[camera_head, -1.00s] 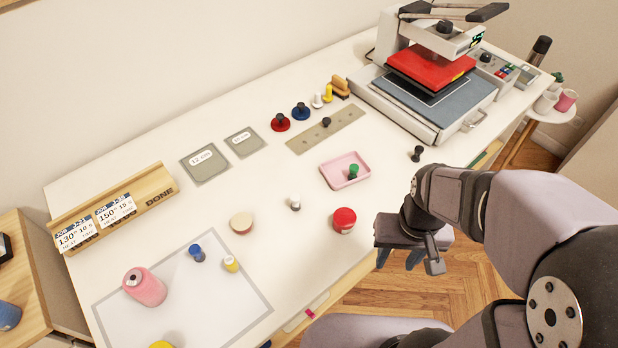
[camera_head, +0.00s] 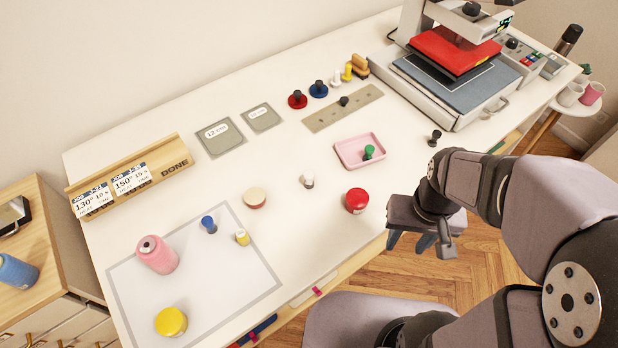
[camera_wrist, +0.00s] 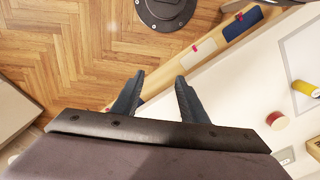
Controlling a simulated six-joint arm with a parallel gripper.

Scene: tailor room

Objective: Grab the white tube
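A small white tube-like piece (camera_head: 308,181) stands on the white table between a cream-topped round tin (camera_head: 255,197) and a red round tin (camera_head: 357,201). Another small white piece (camera_head: 336,79) stands at the back, beside a yellow one. My gripper (camera_head: 410,243) is past the table's front edge, over the floor, right of the red tin and well apart from both white pieces. Its fingers point down. In the wrist view my gripper (camera_wrist: 157,88) is open, with nothing between its fingers. I cannot pick out the white tube in that view.
A pink tray (camera_head: 341,153) holds a green-topped piece. A heat press (camera_head: 450,95) stands at the right. A pink spool (camera_head: 157,255), a blue piece, a small yellow spool and a yellow tin (camera_head: 171,322) are on the left mat. The table around the central white piece is clear.

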